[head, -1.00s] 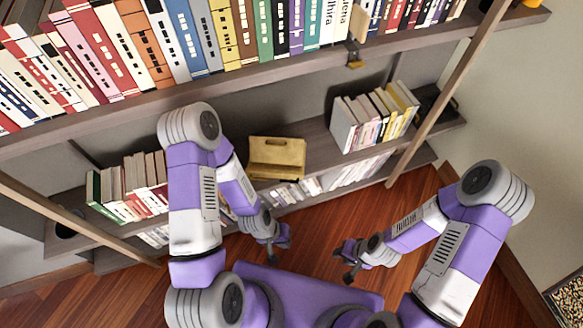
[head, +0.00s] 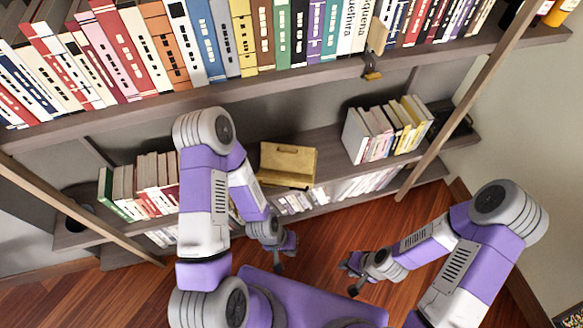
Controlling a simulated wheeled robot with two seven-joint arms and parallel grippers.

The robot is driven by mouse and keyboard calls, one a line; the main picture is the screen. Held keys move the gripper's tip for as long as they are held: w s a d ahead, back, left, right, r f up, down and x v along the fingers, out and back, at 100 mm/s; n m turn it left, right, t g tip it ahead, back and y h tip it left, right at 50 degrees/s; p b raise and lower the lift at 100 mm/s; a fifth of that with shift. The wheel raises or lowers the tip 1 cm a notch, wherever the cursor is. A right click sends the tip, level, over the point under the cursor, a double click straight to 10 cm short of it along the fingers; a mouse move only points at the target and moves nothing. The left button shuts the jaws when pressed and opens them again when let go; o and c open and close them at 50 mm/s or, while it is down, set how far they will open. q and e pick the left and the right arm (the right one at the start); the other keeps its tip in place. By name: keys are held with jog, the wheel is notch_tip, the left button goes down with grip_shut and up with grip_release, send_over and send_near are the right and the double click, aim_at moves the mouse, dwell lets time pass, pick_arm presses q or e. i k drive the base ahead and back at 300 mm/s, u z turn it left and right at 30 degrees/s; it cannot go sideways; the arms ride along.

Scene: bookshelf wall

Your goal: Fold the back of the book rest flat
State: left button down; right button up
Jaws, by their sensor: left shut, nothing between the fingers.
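The book rest (head: 287,163) is a yellow wooden stand on the middle shelf, between two groups of books. Its back panel stands raised behind a low front ledge. My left gripper (head: 285,257) is shut and empty, in front of and below the shelf, apart from the book rest. My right gripper (head: 349,277) is further right and lower, over the floor and away from the rest. Its fingers are too small to tell whether they are open.
Books stand left (head: 145,185) and right (head: 385,130) of the rest, with bare shelf (head: 325,147) between. The upper shelf (head: 200,97) overhangs, full of books, with a bookend (head: 372,68) at its edge. Slanted wooden posts flank the shelves. The wood floor (head: 320,240) ahead is clear.

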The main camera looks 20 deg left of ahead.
aim_at(279, 157)
jog(key=u, duration=1.25)
jog(key=i, duration=0.4)
jog(key=z, duration=0.7)
